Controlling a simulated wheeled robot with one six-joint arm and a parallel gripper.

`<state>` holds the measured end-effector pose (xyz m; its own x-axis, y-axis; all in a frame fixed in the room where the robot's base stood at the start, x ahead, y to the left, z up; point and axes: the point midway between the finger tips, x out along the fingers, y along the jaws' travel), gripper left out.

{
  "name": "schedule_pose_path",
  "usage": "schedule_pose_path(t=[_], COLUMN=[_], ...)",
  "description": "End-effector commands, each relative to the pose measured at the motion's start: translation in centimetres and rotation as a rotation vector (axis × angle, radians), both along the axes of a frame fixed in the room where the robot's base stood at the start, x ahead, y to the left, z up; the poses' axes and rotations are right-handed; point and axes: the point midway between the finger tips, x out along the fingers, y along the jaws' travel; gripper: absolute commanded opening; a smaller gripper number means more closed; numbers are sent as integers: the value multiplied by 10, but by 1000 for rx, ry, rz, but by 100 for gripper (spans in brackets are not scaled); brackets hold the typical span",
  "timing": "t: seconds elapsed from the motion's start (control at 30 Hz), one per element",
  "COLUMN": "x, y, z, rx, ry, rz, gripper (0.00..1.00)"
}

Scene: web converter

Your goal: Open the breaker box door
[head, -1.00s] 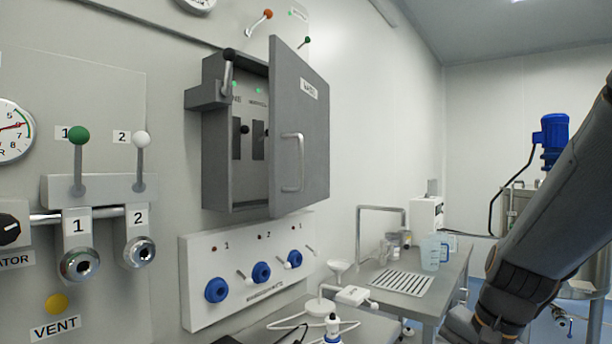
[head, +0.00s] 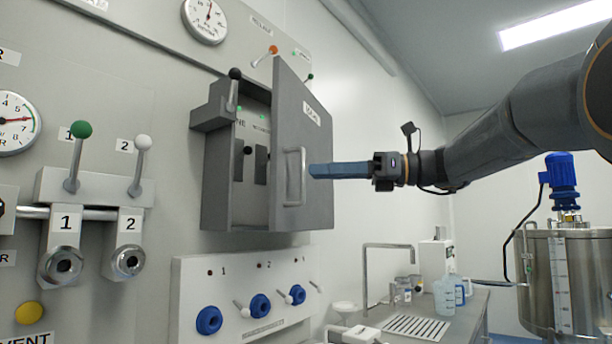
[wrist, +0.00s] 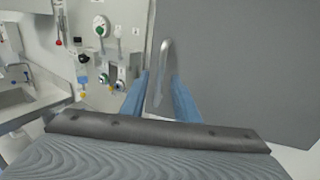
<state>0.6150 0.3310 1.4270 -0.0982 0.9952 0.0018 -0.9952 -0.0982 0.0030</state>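The grey breaker box (head: 218,185) is mounted on the wall, and its door (head: 318,130) stands partly open, hinged away from the opening. Dark switches (head: 261,165) and green lights show inside. The door has a silver bar handle (head: 294,176) on its outer face. My gripper (head: 314,171) comes from the right, its blue fingers level with the handle. In the wrist view the handle (wrist: 163,65) appears between the two spread fingers (wrist: 160,85), with gaps beside it. Whether either finger touches the handle or door cannot be told.
Two levers (head: 74,150) and valves stand out from the wall at left. A white panel with blue knobs (head: 260,306) is below the box. A bench with a tap and jugs (head: 444,296) is at lower right, and a steel tank (head: 566,280) stands beyond.

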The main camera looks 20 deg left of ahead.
Motion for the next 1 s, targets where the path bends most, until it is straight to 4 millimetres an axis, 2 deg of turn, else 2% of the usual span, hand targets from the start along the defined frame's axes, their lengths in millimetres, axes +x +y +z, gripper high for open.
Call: schedule_pose_path(t=[0.1,0.3,0.63,0.67,0.8,0.83,1.0], x=[-3,-4,-4,-4,-4,-4,-4], y=[20,39,43,43,43,43,43], z=[0,-1,-1,-1,-1,-1,-1], rx=[-1,-1,-2,-2,-2,-2,-2], ry=[1,0,0,0,0,-1,-1], rz=[2,0,-2,-2,-2,-2,-2], gripper=[28,28,28,26,3,0,0])
